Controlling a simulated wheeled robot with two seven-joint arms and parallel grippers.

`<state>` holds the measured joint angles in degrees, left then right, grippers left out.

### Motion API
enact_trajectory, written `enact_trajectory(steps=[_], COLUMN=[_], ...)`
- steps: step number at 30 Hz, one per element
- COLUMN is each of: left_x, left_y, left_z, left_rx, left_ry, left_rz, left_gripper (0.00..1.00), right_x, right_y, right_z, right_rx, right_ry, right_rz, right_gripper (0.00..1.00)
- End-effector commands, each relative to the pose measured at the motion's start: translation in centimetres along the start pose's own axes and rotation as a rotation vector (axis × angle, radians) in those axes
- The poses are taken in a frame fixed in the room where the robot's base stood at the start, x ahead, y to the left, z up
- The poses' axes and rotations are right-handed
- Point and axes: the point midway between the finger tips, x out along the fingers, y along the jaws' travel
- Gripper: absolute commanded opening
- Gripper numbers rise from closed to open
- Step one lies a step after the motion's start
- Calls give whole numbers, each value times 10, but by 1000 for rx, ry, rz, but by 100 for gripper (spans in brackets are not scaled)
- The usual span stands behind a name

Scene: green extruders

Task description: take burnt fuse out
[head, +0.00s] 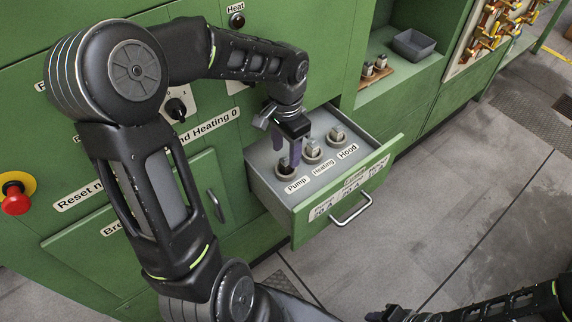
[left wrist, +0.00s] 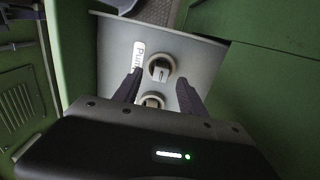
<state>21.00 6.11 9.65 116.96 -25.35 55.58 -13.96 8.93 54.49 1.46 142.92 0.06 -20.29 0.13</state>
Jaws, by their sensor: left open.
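A grey drawer (head: 265,178) stands open from the green cabinet. It holds three fuses in round sockets: the Pump fuse (head: 285,170), the Heating fuse (head: 312,151) and the Hood fuse (head: 337,134). In the left wrist view, a fuse (left wrist: 161,70) by the Pump label shows between the open fingertips, and a second socket (left wrist: 152,101) is partly hidden by the gripper. My right gripper (head: 408,315) is only partly visible at the bottom edge.
The drawer front has a metal handle (head: 352,211). A shelf to the right holds a wooden block with small fuses (head: 375,68) and an empty grey bin (head: 413,45). A red emergency button (head: 16,200) is at far left. The floor right of the drawer is clear.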

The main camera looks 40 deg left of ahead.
Motion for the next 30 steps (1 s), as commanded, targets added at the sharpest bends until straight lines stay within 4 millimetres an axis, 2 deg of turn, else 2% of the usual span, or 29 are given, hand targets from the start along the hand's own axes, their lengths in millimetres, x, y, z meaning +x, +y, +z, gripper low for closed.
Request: enact_trajectory(steps=[6, 9, 27, 30], left_x=[32, 40, 42, 42], left_y=[-1, -1, -1, -1], left_z=[0, -1, -1, -1], left_rx=[0, 0, 0, 0], left_ry=[-3, -1, 0, 0], left_rz=[3, 2, 0, 0], left_gripper=[49, 49, 49, 42], right_x=[-7, -7, -7, -7], right_y=[-2, -2, -2, -2], right_z=[1, 1, 1, 1], right_rx=[2, 2, 2, 2], right_ry=[-2, -2, -2, -2], right_rz=[2, 3, 3, 3], right_gripper=[36, 36, 36, 36])
